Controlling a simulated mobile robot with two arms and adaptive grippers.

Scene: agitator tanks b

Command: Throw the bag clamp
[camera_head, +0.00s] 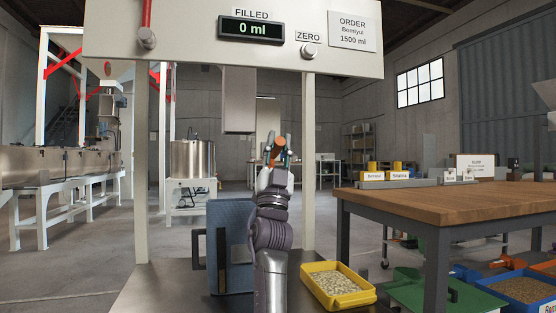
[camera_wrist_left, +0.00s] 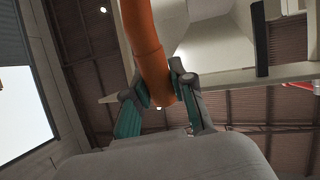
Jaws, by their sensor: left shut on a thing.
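My left gripper (camera_head: 272,155) is raised in front of the filling station, just right of and below its grey spout (camera_head: 239,98). It is shut on an orange handle (camera_head: 277,147), which I take to be the bag clamp's lever. In the left wrist view the orange handle (camera_wrist_left: 149,50) is a thick, slightly curved bar. The fingers (camera_wrist_left: 160,92) of my left gripper sit on both sides of its lower end. The clamp's jaws cannot be made out. My right gripper is not in view.
The station's display (camera_head: 252,29) reads 0 ml. A blue-grey panel-like object with a dark handle (camera_head: 230,245) stands left of my arm. A yellow tray of pellets (camera_head: 338,287) lies to the right. A wooden-topped table (camera_head: 450,203) fills the right side.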

